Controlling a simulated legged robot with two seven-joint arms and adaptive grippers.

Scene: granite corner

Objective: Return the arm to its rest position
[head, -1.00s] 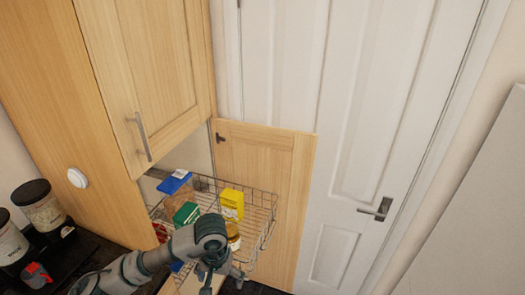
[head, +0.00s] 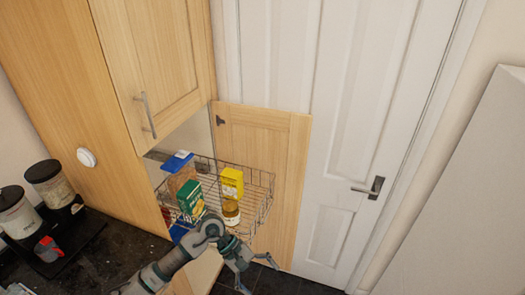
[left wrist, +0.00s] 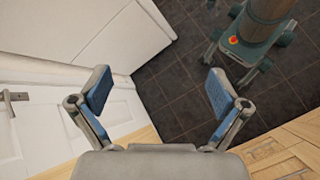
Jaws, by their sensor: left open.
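My left arm comes in from the bottom of the head view. Its gripper (head: 252,270) is in front of and below the wire basket, over the dark floor. In the left wrist view the left gripper (left wrist: 158,95) has its two blue-padded fingers spread wide, with nothing between them but the tiled floor. It looks clear of the basket. My right gripper is not in either view.
A pulled-out wire basket (head: 262,207) holds a yellow box (head: 231,183), a green box (head: 190,198), a jar (head: 230,212) and a blue-topped packet (head: 177,162). An open wooden cabinet door (head: 270,170) stands beside it. Canisters (head: 48,183) stand on the dark counter (head: 85,262). A white door (head: 345,130) is behind.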

